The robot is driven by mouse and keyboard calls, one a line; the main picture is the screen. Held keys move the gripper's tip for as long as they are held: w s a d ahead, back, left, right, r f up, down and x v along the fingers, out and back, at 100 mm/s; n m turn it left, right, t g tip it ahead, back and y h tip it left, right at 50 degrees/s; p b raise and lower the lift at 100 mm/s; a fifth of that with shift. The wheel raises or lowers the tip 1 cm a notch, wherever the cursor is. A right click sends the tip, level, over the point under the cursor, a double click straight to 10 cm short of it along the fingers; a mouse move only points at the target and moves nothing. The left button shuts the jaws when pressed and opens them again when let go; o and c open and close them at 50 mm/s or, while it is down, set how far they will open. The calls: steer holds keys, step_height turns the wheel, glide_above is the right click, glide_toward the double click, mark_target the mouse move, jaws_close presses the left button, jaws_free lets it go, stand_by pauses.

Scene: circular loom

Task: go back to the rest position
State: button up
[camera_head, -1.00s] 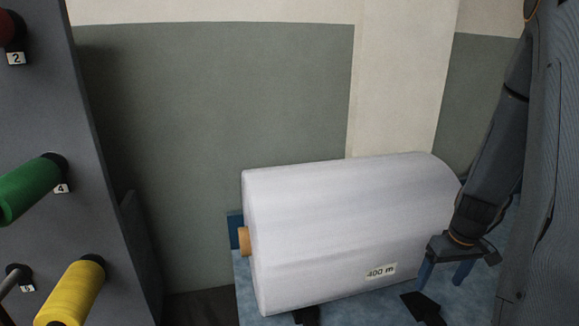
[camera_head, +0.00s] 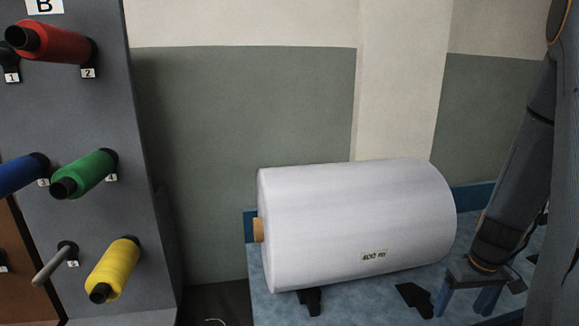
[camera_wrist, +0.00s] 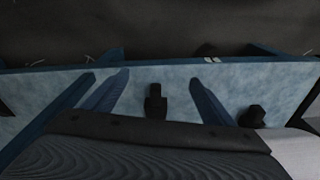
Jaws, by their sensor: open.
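My gripper (camera_head: 464,307) hangs at the lower right in the head view, its two blue fingers pointing down and apart, with nothing seen between them. It is to the right of the white roll (camera_head: 355,225), apart from it in the picture. In the wrist view its fingers (camera_wrist: 157,88) show spread over a light blue surface, above a dark floor strip. My arm comes down along the right edge.
The white roll, labelled 400 m, lies on a blue platform (camera_head: 400,300) with black supports (camera_head: 413,297). A grey rack (camera_head: 100,180) at left holds red (camera_head: 60,43), green (camera_head: 85,173), blue (camera_head: 20,175) and yellow (camera_head: 113,268) spools. A bare peg (camera_head: 52,265) is numbered 5.

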steer(key=w+a+r+n, duration=0.15)
steer(key=a+r, duration=0.25)
steer(key=a, duration=1.1)
steer(key=s+a+r+n, duration=0.15)
steer(key=a+r, duration=0.25)
steer(key=a, duration=1.1)
steer(key=s+a+r+n+g, duration=0.1)
steer(key=s+a+r+n, duration=0.15)
steer(key=s+a, duration=0.65)
steer(key=s+a+r+n, duration=0.2)
steer(key=s+a+r, duration=0.1)
steer(key=s+a, duration=0.6)
steer(key=d+r+m+p, duration=0.3)
steer(key=d+r+p, duration=0.7)
steer(key=r+p, duration=0.3)
steer(key=d+r+m+p, duration=0.4)
steer(key=d+r+p, duration=0.6)
steer(key=r+p, duration=0.4)
steer(key=shift+r+p, duration=0.2)
steer(key=shift+p, duration=0.95)
steer(key=shift+d, duration=0.1)
